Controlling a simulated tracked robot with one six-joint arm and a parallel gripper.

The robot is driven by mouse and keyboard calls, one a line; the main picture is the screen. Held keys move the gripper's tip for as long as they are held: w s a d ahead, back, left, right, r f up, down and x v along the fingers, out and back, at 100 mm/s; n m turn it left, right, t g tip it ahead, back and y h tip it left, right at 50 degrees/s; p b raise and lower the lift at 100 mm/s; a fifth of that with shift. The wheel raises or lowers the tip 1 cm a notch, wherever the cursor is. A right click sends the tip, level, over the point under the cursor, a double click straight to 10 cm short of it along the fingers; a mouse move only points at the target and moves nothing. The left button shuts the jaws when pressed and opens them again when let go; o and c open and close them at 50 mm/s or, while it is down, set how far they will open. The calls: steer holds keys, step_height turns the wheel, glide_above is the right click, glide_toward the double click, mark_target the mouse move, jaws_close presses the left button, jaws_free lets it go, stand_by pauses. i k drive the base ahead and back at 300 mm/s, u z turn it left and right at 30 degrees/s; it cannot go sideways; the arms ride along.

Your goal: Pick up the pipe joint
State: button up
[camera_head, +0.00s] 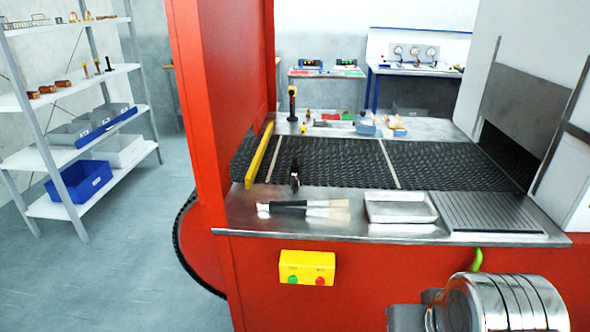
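A small dark upright piece (294,176) stands at the near edge of the black mesh belt (340,162), close to the steel front ledge. It may be the pipe joint, but it is too small to tell for sure. Another dark upright piece (292,104) with a yellowish top stands on the far steel ledge beyond the belt. My gripper does not show. A shiny silver cylindrical part at the bottom right seems to belong to my arm.
The front ledge holds brushes (304,206), a shallow metal tray (400,207) and a ribbed plate (488,213). A yellow bar (259,154) borders the belt at left. A yellow button box (307,267) is on the red front. Shelves (75,153) stand left; floor between is clear.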

mark_target(294, 171)
steer(key=u, duration=1.45)
steer(key=i, duration=1.05)
steer(key=u, duration=0.2)
